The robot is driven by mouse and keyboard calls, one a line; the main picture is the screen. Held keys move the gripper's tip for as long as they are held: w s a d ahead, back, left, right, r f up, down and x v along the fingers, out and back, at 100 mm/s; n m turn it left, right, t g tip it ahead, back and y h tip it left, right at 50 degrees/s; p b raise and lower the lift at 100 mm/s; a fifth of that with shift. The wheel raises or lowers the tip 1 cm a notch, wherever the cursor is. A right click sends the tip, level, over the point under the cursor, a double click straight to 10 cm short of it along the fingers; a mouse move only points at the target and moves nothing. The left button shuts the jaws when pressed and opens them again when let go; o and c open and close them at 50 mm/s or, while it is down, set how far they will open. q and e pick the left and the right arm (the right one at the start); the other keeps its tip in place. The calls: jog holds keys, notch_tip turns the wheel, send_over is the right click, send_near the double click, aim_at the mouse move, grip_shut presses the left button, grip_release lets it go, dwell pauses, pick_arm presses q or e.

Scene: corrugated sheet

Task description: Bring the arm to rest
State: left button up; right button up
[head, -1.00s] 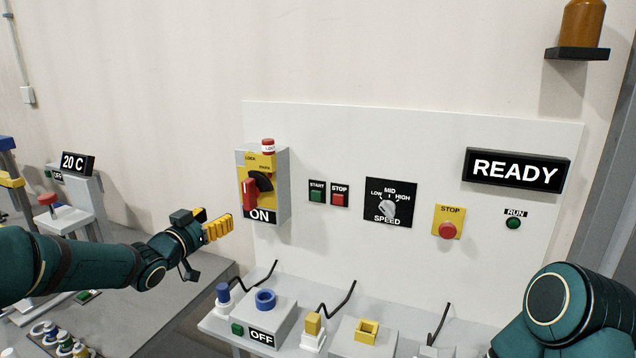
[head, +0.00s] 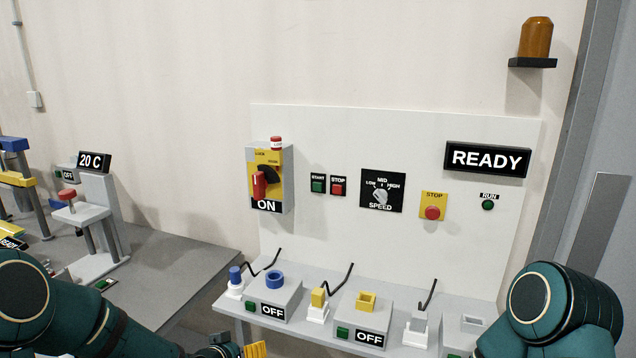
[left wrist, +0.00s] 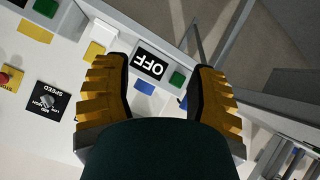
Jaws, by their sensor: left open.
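My left arm comes in low from the left in the head view. Only a part of my left gripper (head: 252,349) shows there, cut off by the bottom edge below the bench. In the left wrist view its two yellow ribbed fingers (left wrist: 158,100) are spread apart and empty. A box with an OFF label (left wrist: 151,65) shows between them, apart from the fingers. My right arm comes in from the lower right of the head view; its gripper is out of view.
The white panel carries the yellow rotary switch box (head: 268,180) marked ON, the speed dial (head: 381,195) and a READY sign (head: 487,159). Below it the narrow bench (head: 235,311) holds plug boxes and cables. A grey table (head: 190,270) stands at left.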

pick_arm(q)
jog(key=s+d+f+g, duration=0.2)
jog(key=s+f, duration=0.3)
jog(key=s, duration=0.3)
jog(key=s+d+f+g, duration=0.2)
jog(key=s+f, duration=0.3)
jog(key=s, duration=0.3)
jog(key=s+d+f+n+g, duration=0.1)
jog(key=s+f+g, duration=0.3)
jog(key=s, duration=0.4)
jog(key=shift+d+f+y, duration=0.3)
jog(key=shift+d+f, duration=0.25)
jog(key=shift+d, duration=0.35)
